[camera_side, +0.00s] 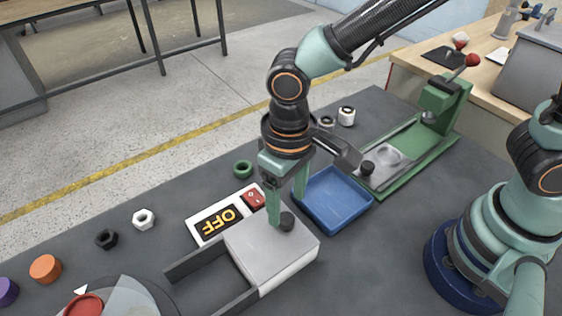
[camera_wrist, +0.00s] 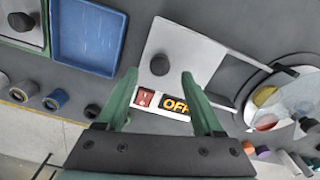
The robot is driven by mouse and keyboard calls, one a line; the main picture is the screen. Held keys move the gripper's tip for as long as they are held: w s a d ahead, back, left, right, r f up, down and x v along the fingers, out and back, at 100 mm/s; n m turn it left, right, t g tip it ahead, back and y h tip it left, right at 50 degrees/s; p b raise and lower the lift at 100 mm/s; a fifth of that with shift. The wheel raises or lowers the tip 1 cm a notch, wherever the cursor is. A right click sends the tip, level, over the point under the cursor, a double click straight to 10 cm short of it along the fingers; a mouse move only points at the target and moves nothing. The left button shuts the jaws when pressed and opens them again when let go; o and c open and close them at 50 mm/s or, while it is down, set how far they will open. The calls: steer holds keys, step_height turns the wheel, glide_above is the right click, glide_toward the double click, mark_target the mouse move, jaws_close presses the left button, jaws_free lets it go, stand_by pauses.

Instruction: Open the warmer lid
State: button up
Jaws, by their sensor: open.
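The flat silver-grey plate with a black knob, which I take to be the warmer lid (camera_side: 262,243), lies over a pale box beside the OFF panel (camera_side: 219,224). The knob (camera_side: 287,221) stands near its far right corner. In the wrist view the lid (camera_wrist: 190,42) and knob (camera_wrist: 159,64) show just beyond my fingertips. My gripper (camera_side: 287,213) points down over the lid, open, its fingers on either side of the knob. In the wrist view my gripper (camera_wrist: 159,75) holds nothing. Whether the fingers touch the knob I cannot tell.
A blue tray (camera_side: 333,199) stands close to the right of my gripper, with a green press (camera_side: 440,105) beyond. Dark rails (camera_side: 208,262) run left from the box towards a clear cover (camera_side: 125,295). Small nuts and caps lie along the far table edge.

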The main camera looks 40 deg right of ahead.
mark_target(287, 219)
steer(key=shift+f, duration=2.1)
jaws_close()
